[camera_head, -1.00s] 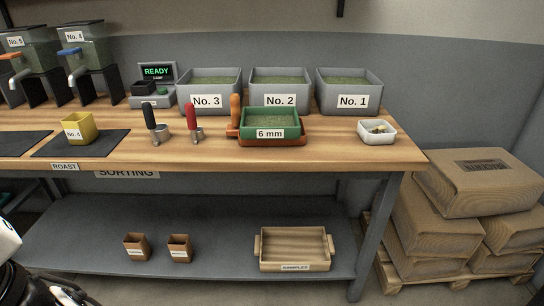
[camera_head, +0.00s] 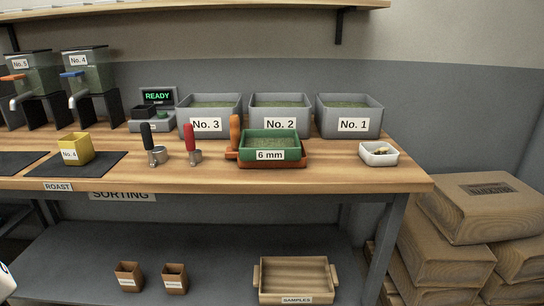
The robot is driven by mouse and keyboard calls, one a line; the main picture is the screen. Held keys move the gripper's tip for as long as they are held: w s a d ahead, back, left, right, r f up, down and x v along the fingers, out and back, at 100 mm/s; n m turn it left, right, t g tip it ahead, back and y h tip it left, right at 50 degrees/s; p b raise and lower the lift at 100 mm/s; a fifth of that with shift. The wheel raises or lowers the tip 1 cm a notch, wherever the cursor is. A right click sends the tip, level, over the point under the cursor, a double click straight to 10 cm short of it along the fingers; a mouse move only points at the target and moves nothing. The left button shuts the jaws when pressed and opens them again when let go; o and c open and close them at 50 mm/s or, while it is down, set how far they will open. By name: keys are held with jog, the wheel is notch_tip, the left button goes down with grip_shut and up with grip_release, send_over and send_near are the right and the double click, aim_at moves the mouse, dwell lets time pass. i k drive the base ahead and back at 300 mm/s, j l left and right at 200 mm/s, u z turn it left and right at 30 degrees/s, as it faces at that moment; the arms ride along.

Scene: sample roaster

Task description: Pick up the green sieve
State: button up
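The green sieve (camera_head: 302,149) is a rectangular box with a "6 mm" label on its front, on the wooden bench. It sits in or on an orange-brown tray (camera_head: 246,161) that shows around its lower edge. Its mesh bottom or contents look greenish. An upright orange-brown handle (camera_head: 235,132) stands at its left side. My gripper is not in view; only a bit of a white part shows at the lower left edge.
Grey bins No. 3 (camera_head: 183,117), No. 2 (camera_head: 254,113) and No. 1 (camera_head: 377,121) stand behind the sieve. Red-handled (camera_head: 193,138) and black-handled (camera_head: 147,137) scoops are to its left. A white dish (camera_head: 366,154) is to its right. Sacks (camera_head: 490,208) are stacked beyond the bench.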

aim_at(255, 144)
jog(key=j+z, duration=0.2)
jog(key=z, duration=1.4)
jog(key=k+j, duration=0.15)
jog(key=j, duration=0.15)
jog(key=k+j, duration=0.15)
jog(key=j, duration=0.15)
jog(key=k+j, duration=0.15)
jog(key=j, duration=0.15)
jog(key=z, duration=0.05)
